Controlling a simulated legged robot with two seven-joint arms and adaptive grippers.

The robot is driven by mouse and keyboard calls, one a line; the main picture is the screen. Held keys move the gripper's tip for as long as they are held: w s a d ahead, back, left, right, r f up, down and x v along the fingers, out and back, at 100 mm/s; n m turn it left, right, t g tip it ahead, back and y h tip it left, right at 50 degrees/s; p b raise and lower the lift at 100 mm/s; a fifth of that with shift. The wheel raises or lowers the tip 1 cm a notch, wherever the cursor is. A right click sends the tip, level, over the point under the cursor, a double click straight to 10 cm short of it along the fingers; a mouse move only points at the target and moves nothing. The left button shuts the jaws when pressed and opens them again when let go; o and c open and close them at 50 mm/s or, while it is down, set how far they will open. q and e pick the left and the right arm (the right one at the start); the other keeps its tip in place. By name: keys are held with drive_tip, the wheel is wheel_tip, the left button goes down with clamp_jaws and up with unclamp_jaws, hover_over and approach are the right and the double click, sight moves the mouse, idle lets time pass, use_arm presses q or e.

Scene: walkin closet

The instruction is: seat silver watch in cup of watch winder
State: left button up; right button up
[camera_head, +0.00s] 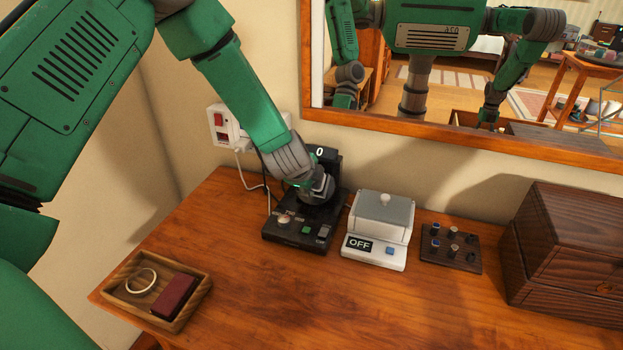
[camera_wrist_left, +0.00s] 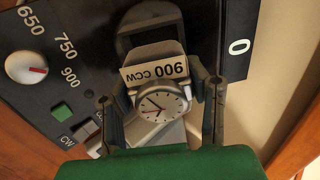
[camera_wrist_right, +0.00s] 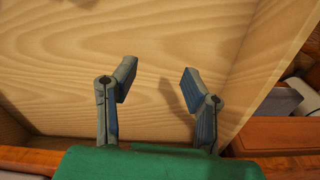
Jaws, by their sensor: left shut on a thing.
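The silver watch (camera_wrist_left: 158,106) has a white round face and sits between the fingers of my left gripper (camera_head: 316,190), which is shut on it. A white tag reading "900 CCW" (camera_wrist_left: 155,68) shows just above the face. The black watch winder (camera_head: 297,242) stands on the table under this gripper. Its grey cup (camera_wrist_left: 150,20) shows partly behind the tag and watch; I cannot tell whether the watch touches it. The winder's display (camera_wrist_left: 239,46) reads 0. My right gripper (camera_wrist_right: 157,82) is open and empty, facing pale wood.
A white box marked OFF (camera_head: 374,247) stands right of the winder, then a dark tray of small knobs (camera_head: 450,262) and a dark wooden chest (camera_head: 565,290). A wooden tray (camera_head: 190,318) with a ring and red box lies front left. A mirror (camera_head: 450,130) hangs behind.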

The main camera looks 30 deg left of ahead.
use_arm(q)
drive_tip(key=shift+a, duration=0.2)
use_arm(e)
drive_tip(key=shift+r, duration=0.1)
use_arm(q)
drive_tip(key=shift+p, duration=0.3)
use_arm(e)
drive_tip(key=shift+r, duration=0.25)
use_arm(q)
drive_tip(key=shift+w+a+f, duration=0.1)
drive_tip(key=shift+w+f, duration=0.15)
drive_tip(key=shift+f, duration=0.2)
use_arm(e)
drive_tip(key=shift+f, duration=0.15)
idle(0.6)
use_arm(q)
drive_tip(key=shift+f, duration=0.15)
use_arm(e)
drive_tip(key=shift+s, duration=0.3)
use_arm(q)
drive_tip(key=shift+b, duration=0.3)
drive_tip(key=shift+c, duration=0.4)
drive_tip(key=shift+w, duration=0.15)
drive_tip(key=shift+c, duration=0.6)
